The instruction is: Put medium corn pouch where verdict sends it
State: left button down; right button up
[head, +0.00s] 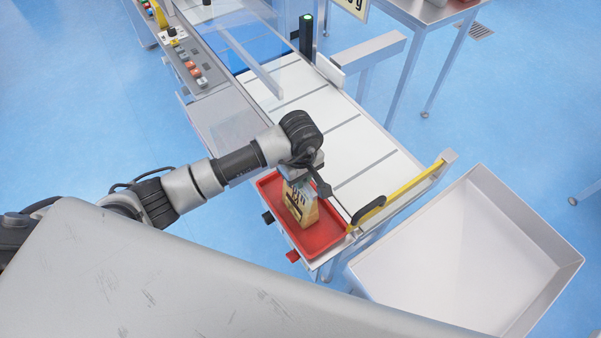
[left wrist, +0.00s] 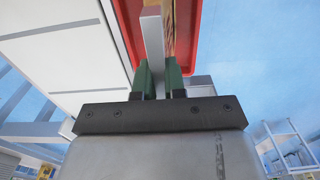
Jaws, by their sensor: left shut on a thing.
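The corn pouch (head: 301,208), tan with dark print, stands roughly upright within the outline of the red tray (head: 323,239) at the near end of the conveyor. I cannot tell if its base touches the tray. My left gripper (head: 307,180) is over the pouch's top and shut on it. In the left wrist view, the green fingertips of my left gripper (left wrist: 159,76) close around the pouch, whose edge (left wrist: 169,28) shows narrowly beside a grey strip. The red tray (left wrist: 188,35) lies beyond it. A black post (head: 306,38) beside the belt has a green light on top. My right gripper is out of view.
The white conveyor belt (head: 345,140) runs away from the tray and is empty nearby. A yellow-edged bar (head: 405,193) crosses at its near right. A large open white bin (head: 548,272) stands at the right. A button panel (head: 190,68) lines the belt's far left.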

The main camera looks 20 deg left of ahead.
pick_arm(q)
jog(key=shift+f, duration=0.1)
jog(key=c, duration=1.2)
grip_release()
notch_tip(320, 180, up, 12)
jog(key=b, duration=0.4)
